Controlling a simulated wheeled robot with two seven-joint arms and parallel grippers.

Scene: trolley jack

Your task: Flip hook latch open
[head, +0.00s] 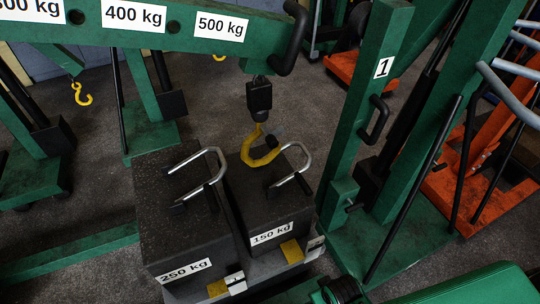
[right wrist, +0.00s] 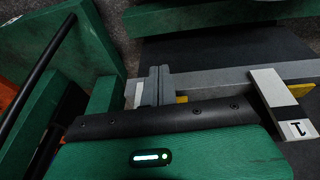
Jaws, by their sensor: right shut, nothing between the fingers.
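The yellow crane hook (head: 259,157) hangs below a black block (head: 259,98) under the green boom, just above and between the metal loops of two dark weights. A small dark latch piece (head: 273,141) shows at the hook's mouth. The picture is too small to tell whether it is open or shut. In the right wrist view my right gripper (right wrist: 159,83) shows its grey fingertips together with nothing between them. It is low, near the front of the weights' carrier, well away from the hook. The hook is not in the right wrist view. My left gripper is in neither view.
The 250 kg weight (head: 170,220) and 150 kg weight (head: 262,205) stand side by side. The green boom (head: 180,32) crosses above; a green upright (head: 372,90) stands right of the hook. Another yellow hook (head: 82,95) hangs at the left. An orange machine (head: 470,185) stands right.

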